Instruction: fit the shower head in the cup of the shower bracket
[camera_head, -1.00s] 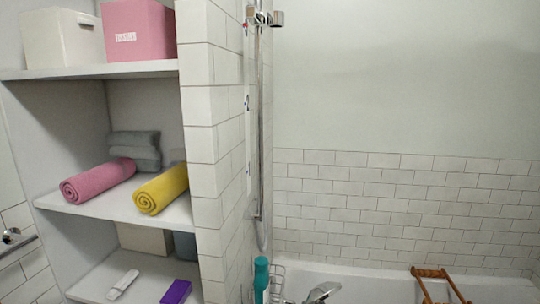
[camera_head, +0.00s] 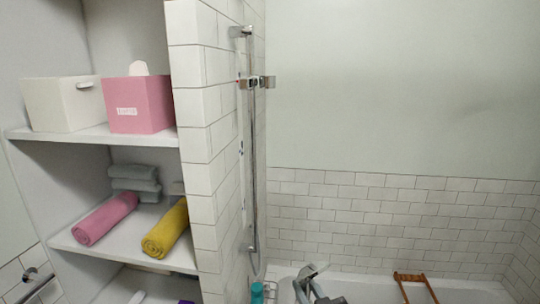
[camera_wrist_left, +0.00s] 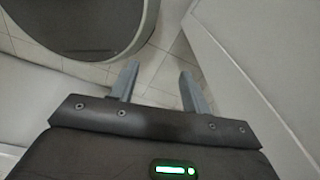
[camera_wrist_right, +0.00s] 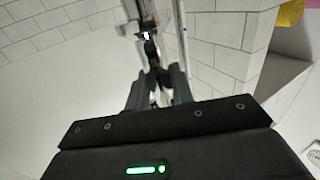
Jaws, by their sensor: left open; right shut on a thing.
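The chrome shower bracket (camera_head: 256,82) sits high on the vertical rail (camera_head: 252,170) beside the tiled shelf wall, with its cup sticking out to the right. My right gripper (camera_head: 312,284) shows at the bottom of the head view, well below and right of the bracket. It is shut on the shower head (camera_head: 304,271), whose chrome head end shows above the fingers. In the right wrist view the closed fingers (camera_wrist_right: 158,88) hide most of the handle. My left gripper (camera_wrist_left: 157,85) is open and empty over the floor in the left wrist view.
Shelves on the left hold a pink box (camera_head: 138,104), a white box (camera_head: 62,104) and rolled towels (camera_head: 105,218). A teal bottle (camera_head: 257,293) stands low near the rail. A wooden rack (camera_head: 415,287) lies across the bathtub. The wall right of the bracket is bare.

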